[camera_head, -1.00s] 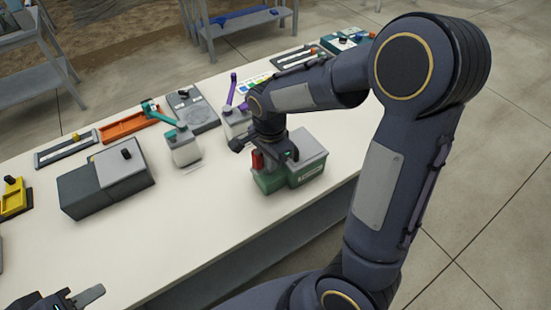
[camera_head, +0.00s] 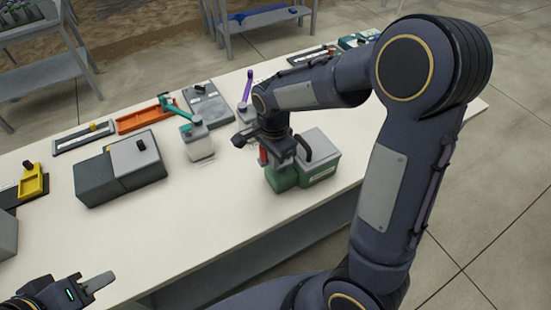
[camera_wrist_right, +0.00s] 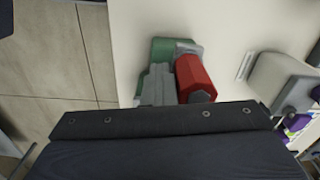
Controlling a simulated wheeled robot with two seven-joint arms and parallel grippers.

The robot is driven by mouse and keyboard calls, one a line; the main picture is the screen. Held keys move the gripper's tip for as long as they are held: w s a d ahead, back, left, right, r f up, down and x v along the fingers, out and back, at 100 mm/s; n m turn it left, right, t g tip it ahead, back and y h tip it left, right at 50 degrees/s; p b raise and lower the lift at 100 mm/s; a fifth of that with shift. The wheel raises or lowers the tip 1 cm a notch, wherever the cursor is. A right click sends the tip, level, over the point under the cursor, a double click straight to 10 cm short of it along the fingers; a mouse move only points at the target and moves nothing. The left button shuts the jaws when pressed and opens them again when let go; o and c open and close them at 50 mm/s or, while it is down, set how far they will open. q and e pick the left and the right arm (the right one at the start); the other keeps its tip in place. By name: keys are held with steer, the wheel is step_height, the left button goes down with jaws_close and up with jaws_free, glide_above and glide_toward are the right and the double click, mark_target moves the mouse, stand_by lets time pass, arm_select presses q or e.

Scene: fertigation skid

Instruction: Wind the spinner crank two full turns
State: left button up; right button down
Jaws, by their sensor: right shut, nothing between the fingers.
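A green unit (camera_head: 283,180) with a grey-topped box stands near the table's front edge. I take its red handle (camera_head: 264,155) to be the spinner crank's grip. My right gripper (camera_head: 275,152) is over the unit, close to the red handle. In the right wrist view, the red handle (camera_wrist_right: 195,78) stands beside the grey fingers (camera_wrist_right: 158,85), which are closed with nothing between them. The green body (camera_wrist_right: 160,48) shows behind. Contact between fingers and handle cannot be told. My left gripper (camera_head: 95,284) is at the lower left, away from everything; its jaw gap is unclear.
A teal crank on a pale box (camera_head: 198,142) stands left of the green unit. A purple crank (camera_head: 247,88) stands behind my right arm. A grey box (camera_head: 120,168), an orange tray (camera_head: 145,118) and a yellow holder (camera_head: 32,180) are further left. The front middle of the table is clear.

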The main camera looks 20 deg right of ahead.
steer(key=c, duration=2.1)
jaws_free()
steer(key=shift+w+a, duration=0.2)
steer(key=shift+w, duration=0.15)
steer(key=o, duration=0.4)
steer(key=shift+r, duration=0.1)
step_height(320, 180, up, 8)
steer(key=s+n+t+y, duration=0.1)
steer(key=s+n+t, duration=0.1)
steer(key=s+n, duration=0.2)
steer(key=s+r+n+t+y, duration=0.1)
steer(key=s+n+t, duration=0.1)
steer(key=s+n, duration=0.3)
steer(key=s+r+n+t+y, duration=0.1)
steer(key=s+n, duration=0.3)
steer(key=s, duration=0.6)
steer(key=shift+d+n+t+y, duration=0.3)
steer(key=shift+n+t+y, duration=0.1)
